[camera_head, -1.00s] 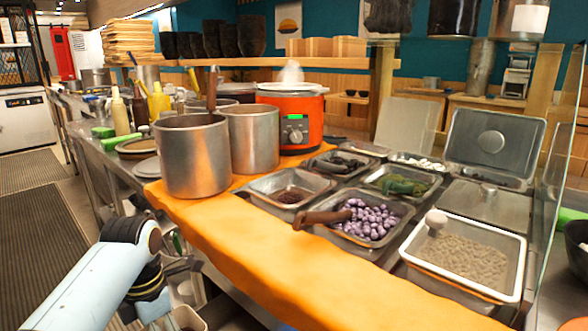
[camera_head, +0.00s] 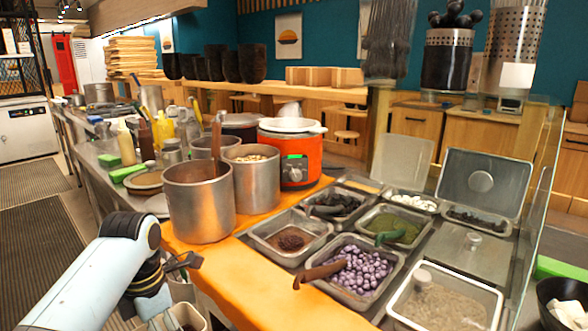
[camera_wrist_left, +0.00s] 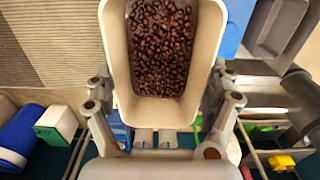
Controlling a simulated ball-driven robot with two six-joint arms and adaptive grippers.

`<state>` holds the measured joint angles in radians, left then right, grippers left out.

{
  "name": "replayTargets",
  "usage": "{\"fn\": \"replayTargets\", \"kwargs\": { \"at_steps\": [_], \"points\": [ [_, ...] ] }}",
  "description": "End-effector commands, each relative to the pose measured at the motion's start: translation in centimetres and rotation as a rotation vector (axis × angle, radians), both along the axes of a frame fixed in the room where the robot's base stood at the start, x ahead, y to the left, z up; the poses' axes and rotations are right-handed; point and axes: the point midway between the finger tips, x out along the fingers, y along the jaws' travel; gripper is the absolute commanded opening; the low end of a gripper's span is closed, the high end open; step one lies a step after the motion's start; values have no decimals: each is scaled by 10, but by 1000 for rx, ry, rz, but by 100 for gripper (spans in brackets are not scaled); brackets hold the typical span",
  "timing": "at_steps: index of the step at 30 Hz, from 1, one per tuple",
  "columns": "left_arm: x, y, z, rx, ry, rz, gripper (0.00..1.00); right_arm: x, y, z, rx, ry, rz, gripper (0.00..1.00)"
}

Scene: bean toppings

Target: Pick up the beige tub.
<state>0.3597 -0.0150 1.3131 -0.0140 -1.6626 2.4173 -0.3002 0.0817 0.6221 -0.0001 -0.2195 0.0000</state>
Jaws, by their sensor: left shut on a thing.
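The beige tub (camera_wrist_left: 207,55) is a deep, open container holding dark brown beans, seen from above in the left wrist view. My left gripper (camera_wrist_left: 160,88) has a finger on each side of the tub and is shut on it. In the head view, my left gripper (camera_head: 182,264) is at the lower left, beside the counter's front edge. Part of the beige tub (camera_head: 203,319) shows below it at the bottom edge, mostly cut off. My right gripper is not in view.
A brown handle (camera_head: 318,274) sticks out from the pan of purple beans (camera_head: 361,270). Dark floor mats (camera_head: 45,230) lie at left.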

Motion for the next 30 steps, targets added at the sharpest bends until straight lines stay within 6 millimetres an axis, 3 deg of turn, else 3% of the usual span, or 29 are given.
{"fn": "replayTargets", "kwargs": {
  "at_steps": [1, 8, 15, 17, 21, 30],
  "points": [
    [0, 0, -16, 0, 1, 0, 29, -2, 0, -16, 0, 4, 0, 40],
    [0, 0, -54, 0, 3, 0, 29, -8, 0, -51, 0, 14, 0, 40],
    [-1, 0, -114, 0, 6, 0, 29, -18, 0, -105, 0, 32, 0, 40],
    [-1, 0, -123, 0, 6, 0, 29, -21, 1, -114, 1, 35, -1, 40],
    [0, 0, -129, 0, 1, 0, 29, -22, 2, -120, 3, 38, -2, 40],
    [1, 0, -123, 0, -5, 0, 29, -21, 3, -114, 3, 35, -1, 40]
  ]
}}
